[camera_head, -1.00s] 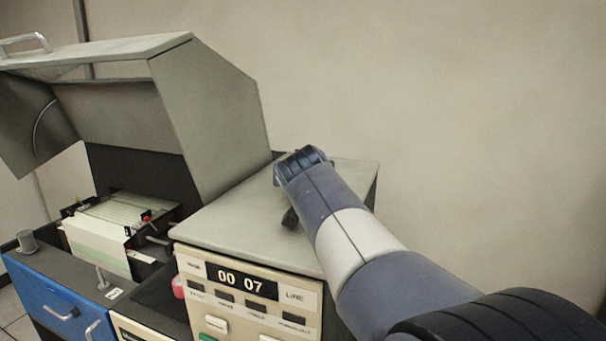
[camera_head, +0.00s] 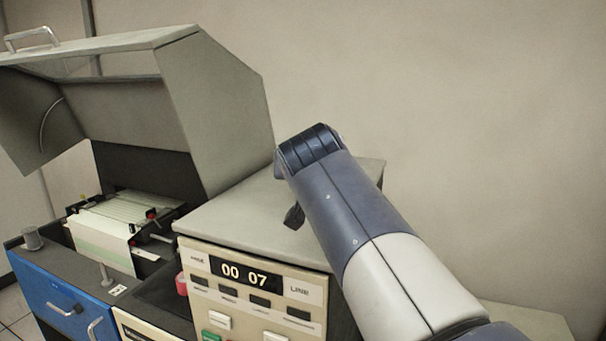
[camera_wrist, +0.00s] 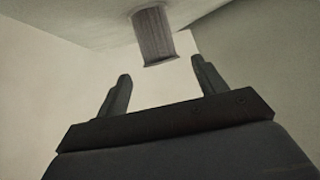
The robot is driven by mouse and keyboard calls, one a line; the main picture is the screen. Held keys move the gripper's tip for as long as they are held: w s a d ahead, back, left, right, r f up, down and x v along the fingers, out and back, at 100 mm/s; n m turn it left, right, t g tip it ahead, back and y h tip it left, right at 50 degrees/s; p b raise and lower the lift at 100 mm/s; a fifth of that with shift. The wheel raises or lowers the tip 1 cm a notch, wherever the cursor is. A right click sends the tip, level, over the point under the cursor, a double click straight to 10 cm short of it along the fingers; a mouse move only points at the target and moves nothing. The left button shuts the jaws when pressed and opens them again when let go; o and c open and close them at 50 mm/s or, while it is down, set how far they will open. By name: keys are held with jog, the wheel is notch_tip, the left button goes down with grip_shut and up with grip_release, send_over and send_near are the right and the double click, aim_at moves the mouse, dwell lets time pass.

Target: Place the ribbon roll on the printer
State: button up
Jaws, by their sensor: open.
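The printer (camera_head: 215,110) stands at the left in the head view with its grey hood raised. Paper (camera_head: 103,240) and a printing mechanism show inside it. In the wrist view, my gripper (camera_wrist: 160,72) is open, with nothing between its fingers. A grey, ribbed cylinder (camera_wrist: 155,38) with a flared end lies beyond the fingertips, apart from them; it may be the ribbon roll, but I cannot be sure. In the head view, only a dark bit of my gripper (camera_head: 294,216) shows beside my arm, over the printer's flat side top.
A flat grey top (camera_head: 240,215) lies right of the hood, above a control panel (camera_head: 255,290) with a counter. A small red object (camera_head: 181,284) sits left of the panel. A grey knob (camera_head: 31,238) stands at the far left. A plain wall is behind.

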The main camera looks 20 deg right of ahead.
jog(key=shift+b+v, duration=0.35)
jog(key=shift+v, duration=1.55)
